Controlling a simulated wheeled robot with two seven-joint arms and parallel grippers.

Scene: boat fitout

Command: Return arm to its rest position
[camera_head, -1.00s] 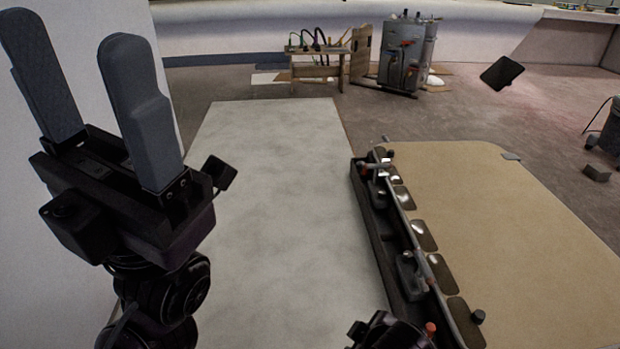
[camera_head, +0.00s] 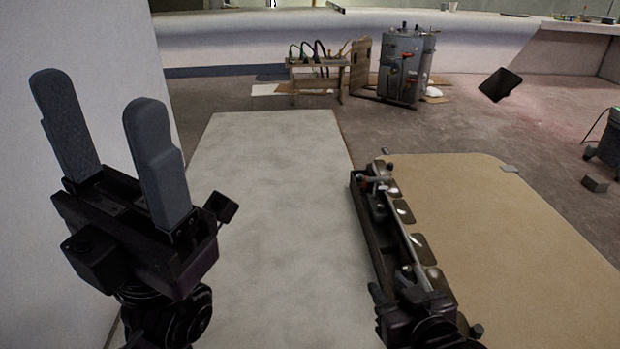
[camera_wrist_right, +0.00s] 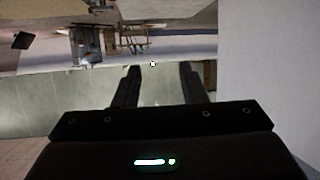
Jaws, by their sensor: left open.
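My left gripper (camera_head: 100,90) stands upright at the left of the head view, its two grey fingers wide apart with nothing between them. It is in front of the white wall and left of the pale panel. My right arm's dark end (camera_head: 425,318) shows at the bottom of the head view, over the near end of the dark tool rail; its fingers are hard to make out there. In the right wrist view my right gripper (camera_wrist_right: 160,67) has two dark fingers apart, with nothing held between them.
A long pale panel (camera_head: 265,200) lies in the middle. The dark rail (camera_head: 368,225) with several fittings runs along a tan board (camera_head: 500,230). A grey tank (camera_head: 405,65) and small wooden bench (camera_head: 318,68) stand behind. A dark tablet-like object (camera_head: 500,85) is at right.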

